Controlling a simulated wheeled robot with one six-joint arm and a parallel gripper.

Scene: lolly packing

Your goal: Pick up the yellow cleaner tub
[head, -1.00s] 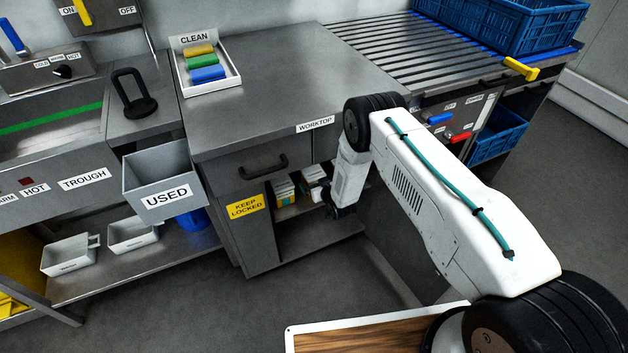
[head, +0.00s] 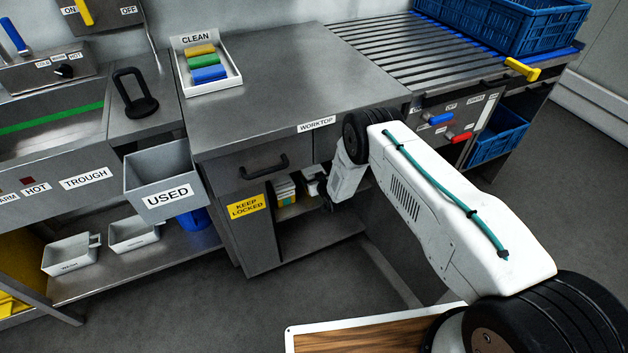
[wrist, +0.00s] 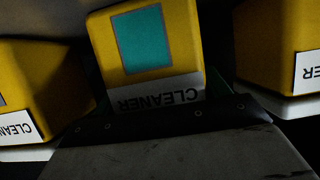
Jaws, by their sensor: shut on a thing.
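A yellow cleaner tub (wrist: 180,18) with a teal square and a white CLEANER label fills the middle of the wrist view, its lettering upside down. My gripper (wrist: 160,118) is shut on this tub, with its dark palm edge right at the label. A second yellow tub (wrist: 35,85) stands to the left and a third (wrist: 275,45) to the right, both apart from the held one. In the head view my gripper (head: 328,203) is inside the open cupboard bay under the worktop. The held tub cannot be made out there.
The cupboard's dark shelf surrounds the tubs closely. Small packs (head: 285,190) sit inside the bay at the left, beside the KEEP LOCKED door (head: 246,206). The worktop (head: 290,80) above is mostly clear, with a CLEAN tray (head: 232,82) at its back left. A USED bin (head: 160,170) hangs at the left.

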